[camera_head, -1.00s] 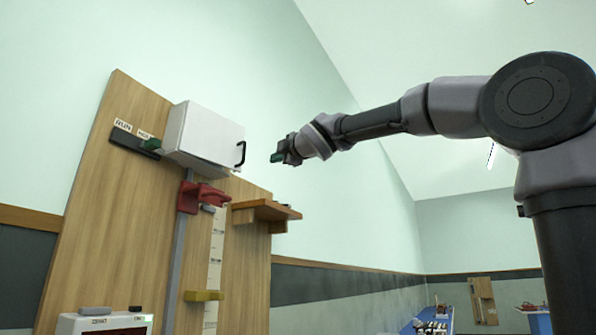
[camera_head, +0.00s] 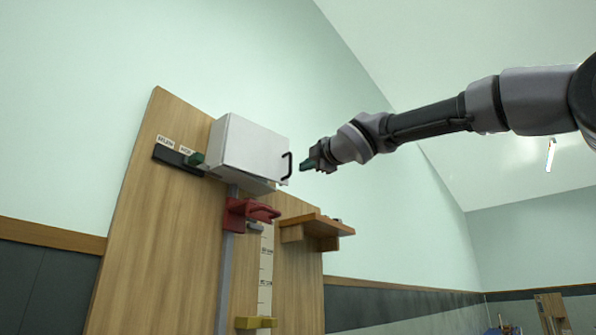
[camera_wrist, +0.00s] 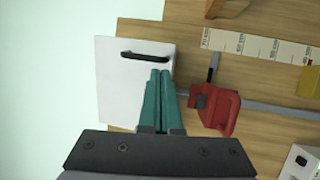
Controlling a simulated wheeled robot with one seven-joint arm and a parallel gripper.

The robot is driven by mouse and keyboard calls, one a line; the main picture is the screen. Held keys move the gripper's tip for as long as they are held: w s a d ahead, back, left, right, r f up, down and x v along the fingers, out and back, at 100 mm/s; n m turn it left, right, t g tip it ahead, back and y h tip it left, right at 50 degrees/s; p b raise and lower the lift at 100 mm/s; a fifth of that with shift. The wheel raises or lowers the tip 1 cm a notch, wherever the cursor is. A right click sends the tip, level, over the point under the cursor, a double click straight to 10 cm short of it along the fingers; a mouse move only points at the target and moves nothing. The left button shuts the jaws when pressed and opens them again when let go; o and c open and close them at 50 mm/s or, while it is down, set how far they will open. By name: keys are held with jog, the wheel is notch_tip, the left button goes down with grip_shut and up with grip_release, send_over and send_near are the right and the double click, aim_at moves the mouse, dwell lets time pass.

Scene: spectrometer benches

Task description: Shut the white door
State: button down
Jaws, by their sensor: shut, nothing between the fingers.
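The white door (camera_head: 252,146) is on a white box high on the wooden board and has a black bar handle (camera_head: 287,166) near its right edge. I cannot tell how far it stands open. The wrist view shows the white door (camera_wrist: 120,85) with its handle (camera_wrist: 146,56) near the top. My gripper (camera_head: 305,166) is shut and empty, just right of the handle in the head view. In the wrist view, my gripper's green fingers (camera_wrist: 159,75) overlap the door's right edge, just below the handle. I cannot tell whether they touch it.
A red clamp (camera_head: 247,213) sits on a grey rail below the box. A wooden shelf (camera_head: 318,225) juts out to the lower right. A dark slide with a green knob (camera_head: 195,159) is left of the box. A yellow block (camera_head: 256,322) is lower down. Open air lies right of the board.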

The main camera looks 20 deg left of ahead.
jog(key=shift+x, duration=2.6)
jog(key=x, duration=0.4)
jog(key=shift+w+f, duration=0.25)
jog(key=shift+d, duration=0.1)
